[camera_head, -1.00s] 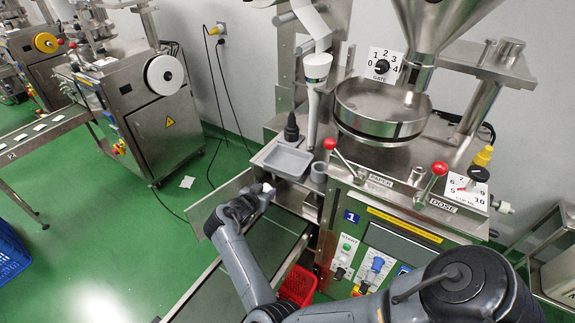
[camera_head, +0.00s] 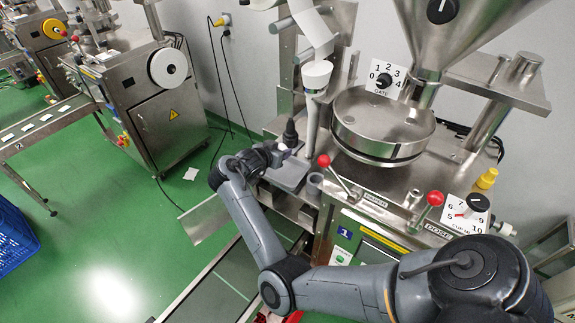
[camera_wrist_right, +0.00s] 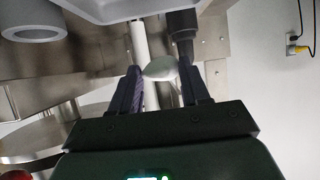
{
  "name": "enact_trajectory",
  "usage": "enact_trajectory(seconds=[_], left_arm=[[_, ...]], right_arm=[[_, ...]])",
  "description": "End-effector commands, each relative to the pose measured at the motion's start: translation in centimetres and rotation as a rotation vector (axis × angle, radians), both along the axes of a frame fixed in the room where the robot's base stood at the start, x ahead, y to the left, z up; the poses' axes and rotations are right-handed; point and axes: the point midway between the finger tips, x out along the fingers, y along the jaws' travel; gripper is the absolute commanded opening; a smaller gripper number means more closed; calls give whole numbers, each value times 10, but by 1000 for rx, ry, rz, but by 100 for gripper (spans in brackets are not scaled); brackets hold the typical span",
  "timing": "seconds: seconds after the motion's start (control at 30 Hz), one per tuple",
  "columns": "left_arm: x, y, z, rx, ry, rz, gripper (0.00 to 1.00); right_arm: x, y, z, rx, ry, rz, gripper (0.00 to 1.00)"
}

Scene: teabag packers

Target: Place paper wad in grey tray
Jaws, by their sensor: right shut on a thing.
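The paper wad (camera_wrist_right: 160,69) is a small whitish lump between the two fingers of my right gripper (camera_wrist_right: 160,88) in the right wrist view. In the head view my right gripper (camera_head: 283,152) is at the far left part of the grey tray (camera_head: 291,175), and a bit of the white wad shows at its tips. The gripper is shut on the wad. The tray's edge also shows at the top of the wrist view (camera_wrist_right: 125,10). The gripper and forearm hide part of the tray. My left gripper is not in view.
A black-handled tool (camera_head: 290,132) stands right behind the gripper. A small grey cup (camera_head: 315,181) sits right of the tray, near the red-knobbed lever (camera_head: 324,161). The steel hopper dish (camera_head: 383,125) stands to the right. A conveyor runs below my arm.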

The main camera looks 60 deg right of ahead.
Motion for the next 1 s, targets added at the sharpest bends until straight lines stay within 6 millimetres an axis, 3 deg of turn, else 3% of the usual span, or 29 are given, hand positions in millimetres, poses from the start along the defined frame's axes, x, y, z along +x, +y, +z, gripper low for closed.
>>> enact_trajectory(seconds=[0.33, 0.63, 0.83, 1.0], left_arm=[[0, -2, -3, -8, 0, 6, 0], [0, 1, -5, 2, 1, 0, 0], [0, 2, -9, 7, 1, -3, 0], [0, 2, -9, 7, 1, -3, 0]], right_arm=[[-4, -1, -47, 3, 7, -22, 18], [-4, -1, -65, 2, 5, -21, 18], [-4, -1, -89, 3, 6, -20, 18], [-3, -1, -94, 2, 2, -21, 18]])
